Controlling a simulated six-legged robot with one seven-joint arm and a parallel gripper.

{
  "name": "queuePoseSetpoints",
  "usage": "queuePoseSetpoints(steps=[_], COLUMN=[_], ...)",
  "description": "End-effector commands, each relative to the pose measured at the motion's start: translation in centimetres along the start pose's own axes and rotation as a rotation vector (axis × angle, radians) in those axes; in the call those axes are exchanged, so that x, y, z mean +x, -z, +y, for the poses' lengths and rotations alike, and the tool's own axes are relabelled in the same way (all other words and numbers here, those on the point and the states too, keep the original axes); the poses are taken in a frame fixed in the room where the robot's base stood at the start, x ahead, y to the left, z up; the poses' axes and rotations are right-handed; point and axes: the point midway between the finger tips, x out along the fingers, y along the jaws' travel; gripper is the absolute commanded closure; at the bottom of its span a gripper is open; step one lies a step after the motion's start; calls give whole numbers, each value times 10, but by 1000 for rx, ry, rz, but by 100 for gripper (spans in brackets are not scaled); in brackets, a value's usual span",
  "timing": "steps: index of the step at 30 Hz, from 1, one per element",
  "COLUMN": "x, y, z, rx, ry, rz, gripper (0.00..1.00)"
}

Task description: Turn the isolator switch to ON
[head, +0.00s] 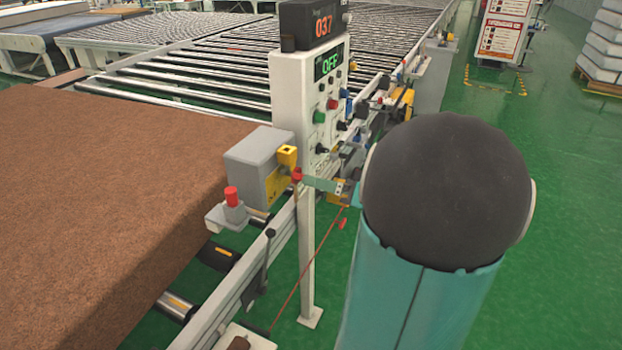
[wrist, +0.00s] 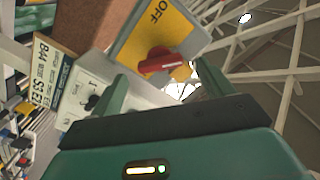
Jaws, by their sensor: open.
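The isolator switch is a grey box (head: 252,160) with a yellow plate, at the conveyor edge beside the brown mattress. Its red handle (head: 297,174) faces my gripper (head: 318,184). In the wrist view the yellow plate (wrist: 180,30) shows the word OFF, and the red handle (wrist: 160,62) sits in front of it. My gripper (wrist: 164,76) is open, with its two green fingers on either side of the handle. I cannot tell whether either finger touches it. In the head view my dark, rounded arm joint hides part of the area to the right.
A white control panel (head: 302,125) on a post stands just behind the switch; its displays read 037 and OFF. A red button (head: 232,196) sits left of the switch. The mattress (head: 100,200) fills the left. Green floor (head: 560,200) is open at right.

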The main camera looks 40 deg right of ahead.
Motion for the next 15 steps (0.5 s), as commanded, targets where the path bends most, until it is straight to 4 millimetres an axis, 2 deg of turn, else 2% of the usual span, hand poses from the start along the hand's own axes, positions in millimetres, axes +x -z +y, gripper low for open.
queuePoseSetpoints(steps=[3, 6, 15], x=[19, 28, 33], y=[0, 1, 2], z=[1, 1, 3], rx=[0, 0, 1], ry=[1, 1, -1], rz=[-1, 0, 1], gripper=[20, 20, 20])
